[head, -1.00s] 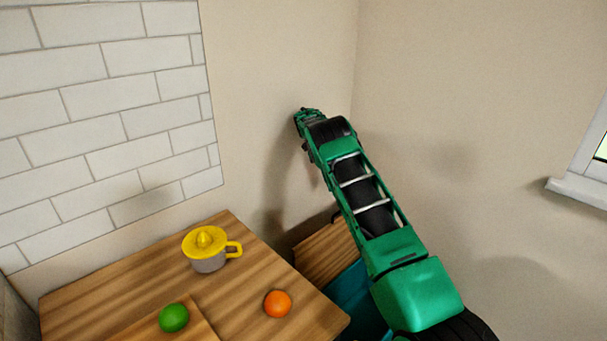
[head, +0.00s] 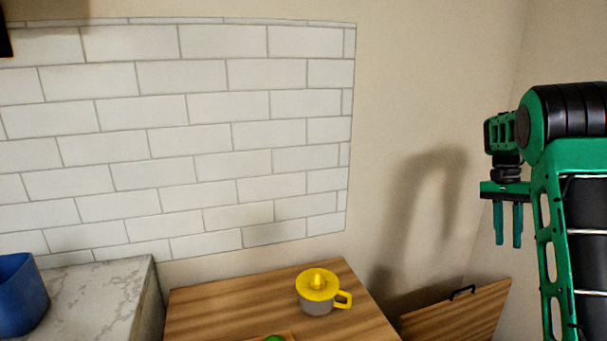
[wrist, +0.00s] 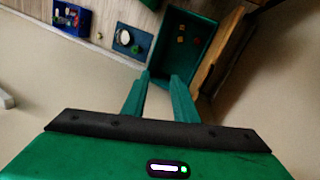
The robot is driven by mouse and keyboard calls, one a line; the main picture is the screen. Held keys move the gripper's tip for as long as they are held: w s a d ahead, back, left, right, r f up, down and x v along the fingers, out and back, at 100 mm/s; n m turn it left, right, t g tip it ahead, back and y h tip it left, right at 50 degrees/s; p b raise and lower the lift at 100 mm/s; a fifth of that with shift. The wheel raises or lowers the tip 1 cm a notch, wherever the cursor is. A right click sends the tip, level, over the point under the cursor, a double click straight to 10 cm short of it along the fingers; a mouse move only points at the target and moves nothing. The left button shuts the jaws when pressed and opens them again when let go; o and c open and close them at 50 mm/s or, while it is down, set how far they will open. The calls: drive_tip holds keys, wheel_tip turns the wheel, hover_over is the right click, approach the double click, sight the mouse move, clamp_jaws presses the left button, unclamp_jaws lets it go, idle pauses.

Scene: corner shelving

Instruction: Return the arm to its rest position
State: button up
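My gripper (head: 507,228) hangs at the right of the head view with its two teal fingers pointing down. A gap shows between the fingers and nothing is between them. My green and black arm is bent, with its elbow high at the right edge. In the wrist view the fingers of my gripper (wrist: 161,78) are also apart and empty, above an open teal drawer (wrist: 168,75) holding a few small things. The gripper appears clear of the drawer and the walls.
A wooden counter (head: 220,305) carries a grey and yellow juicer (head: 318,292) and a partly cut-off green fruit (head: 275,338). A wooden drawer front with a black handle (head: 462,291) stands right of it. A blue bin (head: 22,295) sits on the marble counter (head: 95,295).

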drive_tip(key=s+a+r+n+t, duration=0.1)
drive_tip(key=s+a+r, duration=0.2)
drive_tip(key=s, duration=0.6)
drive_tip(key=s+a+r+n+t, duration=0.1)
drive_tip(key=s+a+r+n, duration=0.15)
drive_tip(key=s, duration=0.75)
drive_tip(key=s+a+f+n, duration=0.1)
drive_tip(key=s+a+f, duration=0.2)
drive_tip(key=s, duration=0.6)
drive_tip(key=s+a+f+n+t+y, duration=0.1)
drive_tip(key=s+a+f, duration=0.2)
drive_tip(key=s+a, duration=0.3)
drive_tip(key=s, duration=0.4)
drive_tip(key=shift+t, duration=0.3)
drive_tip(key=shift+w+f, duration=0.2)
drive_tip(key=shift+w, duration=0.45)
